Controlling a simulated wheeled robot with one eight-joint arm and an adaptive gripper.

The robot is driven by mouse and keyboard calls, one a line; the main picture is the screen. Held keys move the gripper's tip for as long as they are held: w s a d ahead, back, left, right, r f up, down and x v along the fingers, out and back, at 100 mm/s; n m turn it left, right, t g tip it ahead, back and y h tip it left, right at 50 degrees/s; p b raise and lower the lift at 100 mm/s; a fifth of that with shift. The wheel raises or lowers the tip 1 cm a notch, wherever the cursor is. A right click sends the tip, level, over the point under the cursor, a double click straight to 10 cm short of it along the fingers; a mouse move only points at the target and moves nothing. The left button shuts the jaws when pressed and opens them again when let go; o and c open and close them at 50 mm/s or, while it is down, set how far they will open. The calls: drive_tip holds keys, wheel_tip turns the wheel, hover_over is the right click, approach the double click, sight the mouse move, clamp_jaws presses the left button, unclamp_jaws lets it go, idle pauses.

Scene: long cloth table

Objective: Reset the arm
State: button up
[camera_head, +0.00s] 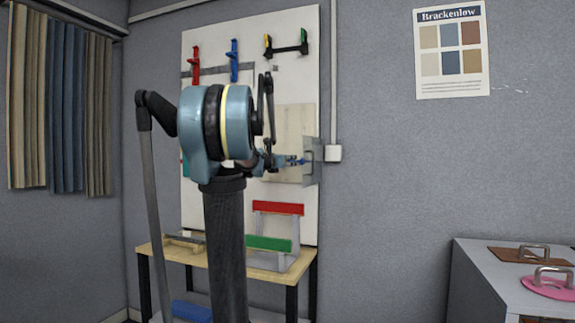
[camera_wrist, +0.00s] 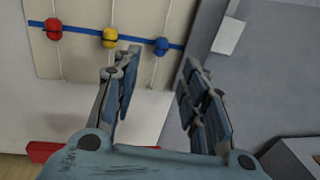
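My arm stands in the middle of the head view, with its blue-grey joint raised and the forearm pointing toward the wall board. My gripper (camera_wrist: 160,92) is open in the wrist view, its two dark jointed fingers well apart. Nothing shows between the fingers but the pale board and wall behind. In the wrist view, a red bead (camera_wrist: 53,28), a yellow bead (camera_wrist: 110,38) and a blue bead (camera_wrist: 161,46) sit along a blue strip, beyond the left finger.
The white wall board (camera_head: 210,120) carries red, blue and black holders. A wooden table (camera_head: 205,258) below bears a red-topped rack (camera_head: 278,208) and a green bar (camera_head: 268,243). A grey cabinet (camera_head: 490,290) stands at right with handled brown and pink plates.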

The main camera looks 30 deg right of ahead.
idle(0.5)
drive_tip(key=s+a+f+m+g+y, duration=0.2)
drive_tip(key=s+a+f+m+y, duration=0.3)
drive_tip(key=s+a+f+m, duration=0.3)
drive_tip(key=s+a+f+m+g+y, duration=0.2)
drive_tip(key=s+a+f+m+y, duration=0.3)
drive_tip(key=s+a+f, duration=1.1)
drive_tip(key=s+a+f+m+g+y, duration=0.3)
drive_tip(key=s+a+f+m+y, duration=0.2)
drive_tip(key=s+a+f+m, duration=0.6)
drive_tip(key=s+a+f, duration=0.1)
drive_tip(key=a+f, duration=0.5)
drive_tip(key=f, duration=0.5)
drive_tip(key=shift+a+f, duration=0.25)
drive_tip(key=shift+a, duration=0.1)
drive_tip(key=shift+w, duration=0.1)
drive_tip(key=shift+w+f, duration=0.2)
drive_tip(key=shift+w, duration=0.25)
